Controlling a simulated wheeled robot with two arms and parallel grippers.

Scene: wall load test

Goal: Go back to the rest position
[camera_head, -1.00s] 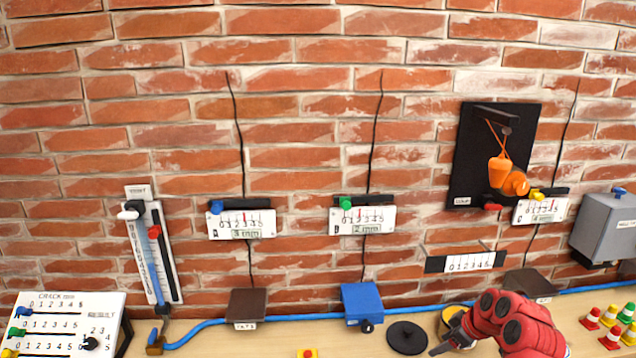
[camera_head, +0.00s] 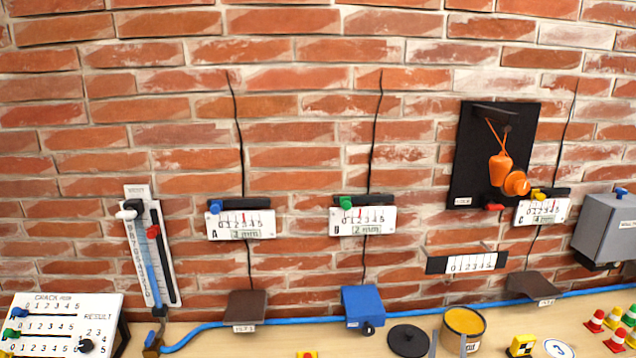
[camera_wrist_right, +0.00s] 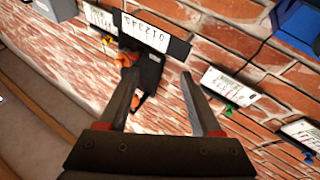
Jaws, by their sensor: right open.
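My right gripper (camera_wrist_right: 158,68) is open in the right wrist view, with two dark fingers apart and nothing between them. The brick wall and its gauges show beyond the fingers. In the head view only thin grey tips of my right gripper (camera_head: 448,344) show at the bottom edge, in front of the yellow-topped can (camera_head: 464,321). My left gripper is not in view.
A wooden ledge (camera_head: 400,318) runs along the wall with a black disc (camera_head: 408,340), a blue box (camera_head: 362,304) and small cones (camera_head: 612,320). A black board (camera_head: 470,165) with an orange weight (camera_head: 500,170) and a grey box (camera_head: 606,228) project from the wall.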

